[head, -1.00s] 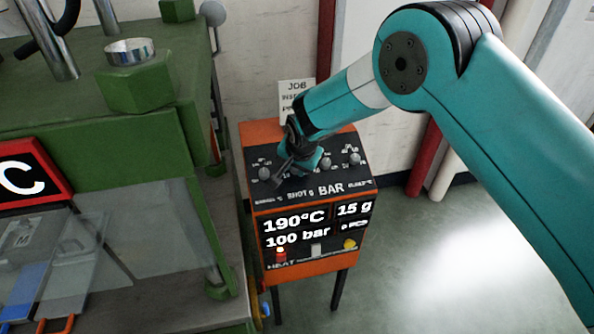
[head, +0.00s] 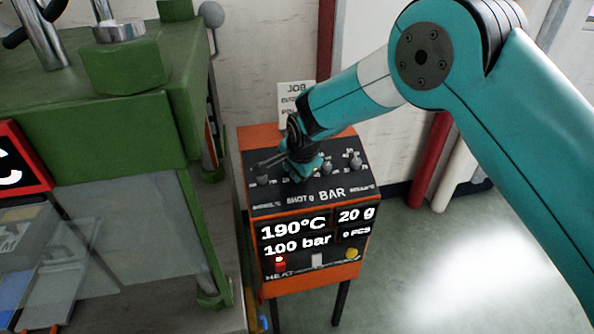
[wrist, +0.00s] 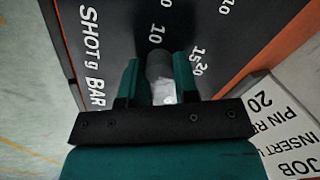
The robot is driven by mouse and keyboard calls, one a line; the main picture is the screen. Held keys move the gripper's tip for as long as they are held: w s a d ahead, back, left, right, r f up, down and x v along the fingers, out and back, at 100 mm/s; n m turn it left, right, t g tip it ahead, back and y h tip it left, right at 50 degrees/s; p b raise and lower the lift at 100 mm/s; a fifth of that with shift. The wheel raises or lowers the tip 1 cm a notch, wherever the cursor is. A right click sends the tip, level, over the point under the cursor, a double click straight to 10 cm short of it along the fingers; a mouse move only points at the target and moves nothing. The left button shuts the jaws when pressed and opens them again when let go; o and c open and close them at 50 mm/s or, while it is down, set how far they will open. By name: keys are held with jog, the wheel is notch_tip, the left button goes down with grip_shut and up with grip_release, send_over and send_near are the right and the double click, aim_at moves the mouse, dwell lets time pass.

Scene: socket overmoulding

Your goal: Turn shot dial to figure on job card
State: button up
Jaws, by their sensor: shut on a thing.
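My gripper (wrist: 159,92) is shut on the shot dial (wrist: 160,66), a grey knob between its two fingers in the wrist view. The label "SHOT g" lies beside it, with scale figures 15 and 20 on the other side. In the head view my gripper (head: 302,165) is over the control box and hides the shot dial. The box's display (head: 312,232) reads 190°C, 100 bar, 20 g and 0 PCS. The job card (head: 296,95) stands behind the box, partly hidden by my arm. In the wrist view the job card (wrist: 282,125) shows 20, with other lines cut off.
Other dials sit on the same panel: one at the left (head: 262,178) and one at the right (head: 355,163). A red button (head: 280,266) and a yellow button (head: 352,254) are below the display. A green machine (head: 120,130) stands close at the left. The floor at right is clear.

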jog(key=o, duration=0.9)
jog(key=shift+r, duration=0.1)
jog(key=b+v, duration=0.3)
jog(key=v, duration=1.4)
jog(key=shift+s+r, duration=0.15)
jog(key=shift+s, duration=0.05)
